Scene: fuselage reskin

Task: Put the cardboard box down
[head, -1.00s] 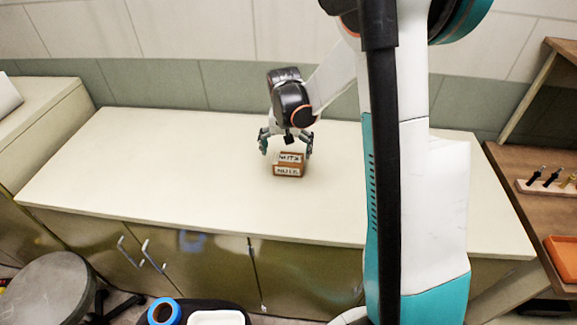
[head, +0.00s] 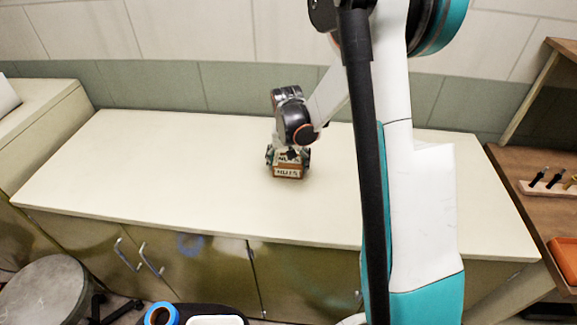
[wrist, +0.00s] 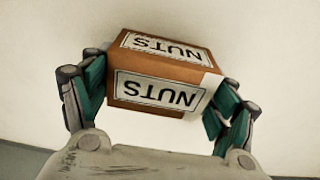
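The cardboard box (head: 288,171) is small and brown, with white "NUTS" labels. It appears to sit upright on the pale countertop (head: 180,165), near its middle; the contact underneath is hidden. In the wrist view the box (wrist: 160,75) is between the two teal finger pads, with labels on two faces. My gripper (wrist: 160,92) has one finger at each side of the box, and both pads appear to touch it. In the head view my gripper (head: 288,158) is low over the box and hides part of its top.
The countertop is clear around the box. Cabinets with handles (head: 150,258) are below its front edge. A round stool (head: 45,290) stands at lower left. A wooden bench with an orange tray (head: 564,254) and a small tool rack (head: 548,187) is at right.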

